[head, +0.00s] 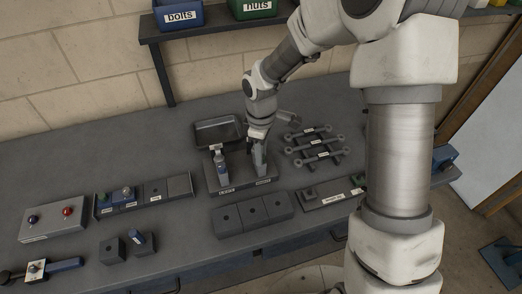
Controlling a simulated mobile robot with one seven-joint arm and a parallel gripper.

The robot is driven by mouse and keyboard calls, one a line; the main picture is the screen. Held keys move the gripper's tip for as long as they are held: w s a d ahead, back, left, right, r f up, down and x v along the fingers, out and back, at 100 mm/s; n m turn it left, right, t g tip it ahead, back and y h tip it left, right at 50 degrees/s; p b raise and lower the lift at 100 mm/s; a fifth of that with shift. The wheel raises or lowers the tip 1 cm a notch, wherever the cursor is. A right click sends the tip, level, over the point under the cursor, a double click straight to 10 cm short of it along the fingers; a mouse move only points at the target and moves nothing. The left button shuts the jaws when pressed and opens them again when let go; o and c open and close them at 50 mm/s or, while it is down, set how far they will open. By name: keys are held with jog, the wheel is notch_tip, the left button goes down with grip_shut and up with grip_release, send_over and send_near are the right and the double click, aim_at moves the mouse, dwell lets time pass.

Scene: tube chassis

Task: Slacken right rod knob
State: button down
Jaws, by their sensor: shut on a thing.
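A dark fixture plate (241,185) stands on the bench at the picture's middle, with small labels on its front edge too small to read. On its left side is an upright post (220,163) with a bluish-grey middle. On its right side is a grey upright (261,164), the right rod, partly hidden by my gripper. My gripper (258,139) points down over the top of this right upright and is shut on its knob. The knob itself is mostly hidden by the fingers.
A dark tray (218,131) lies behind the fixture. A rack of several labelled rods (316,148) stands to its right. A block with holes (252,214) lies in front. A row of labelled blocks (143,196) is at left. Bins (180,15) sit on the shelf above.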

jog(key=shift+n, duration=0.5)
jog(key=c, duration=0.7)
grip_release()
jog(key=shift+o, duration=0.2)
